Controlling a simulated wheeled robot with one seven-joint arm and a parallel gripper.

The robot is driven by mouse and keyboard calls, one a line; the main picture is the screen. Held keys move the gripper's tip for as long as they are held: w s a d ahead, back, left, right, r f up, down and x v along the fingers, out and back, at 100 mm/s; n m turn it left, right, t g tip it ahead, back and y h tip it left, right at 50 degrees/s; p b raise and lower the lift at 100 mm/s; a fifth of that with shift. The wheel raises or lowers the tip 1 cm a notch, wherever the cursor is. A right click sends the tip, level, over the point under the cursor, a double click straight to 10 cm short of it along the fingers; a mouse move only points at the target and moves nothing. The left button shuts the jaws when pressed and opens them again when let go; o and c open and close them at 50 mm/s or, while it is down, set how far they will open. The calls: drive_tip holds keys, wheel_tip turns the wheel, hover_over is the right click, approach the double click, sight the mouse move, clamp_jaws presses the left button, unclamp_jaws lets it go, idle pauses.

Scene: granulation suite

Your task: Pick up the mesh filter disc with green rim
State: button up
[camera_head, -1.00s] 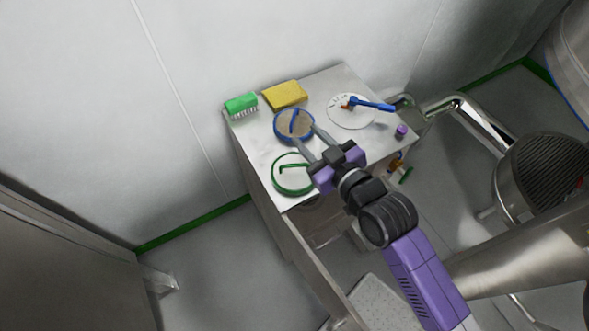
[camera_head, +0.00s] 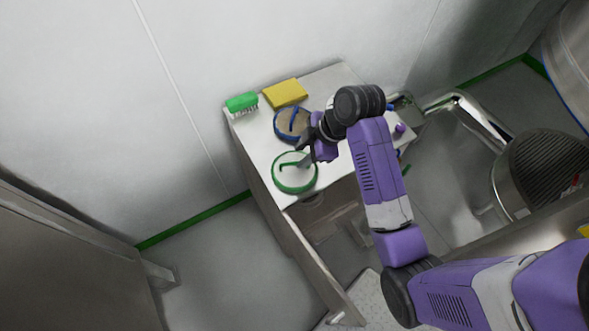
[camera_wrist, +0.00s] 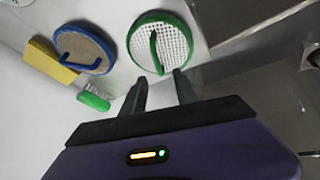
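The mesh filter disc with green rim (camera_head: 295,186) lies flat at the table's near corner. In the wrist view the disc (camera_wrist: 174,45) shows a white mesh and a green bar handle standing across it. My gripper (camera_head: 303,156) is over the table at the disc's far right edge. In the wrist view my gripper (camera_wrist: 160,82) has its two fingers apart with nothing between them, and the tips point toward the disc's near rim and handle end. I cannot tell whether a fingertip touches the rim.
A blue-rimmed disc (camera_head: 284,123) lies just behind the green one. A yellow sponge (camera_head: 286,93) and a green brush (camera_head: 241,102) are at the back edge. A small purple item (camera_head: 400,128) is at the right. The steel table's (camera_head: 256,150) left strip is clear.

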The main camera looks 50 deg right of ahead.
sight(291, 163)
drive_tip(key=shift+p+x, duration=0.8)
drive_tip(key=shift+x, duration=2.75)
drive_tip(key=shift+w+d, duration=0.1)
clamp_jaws()
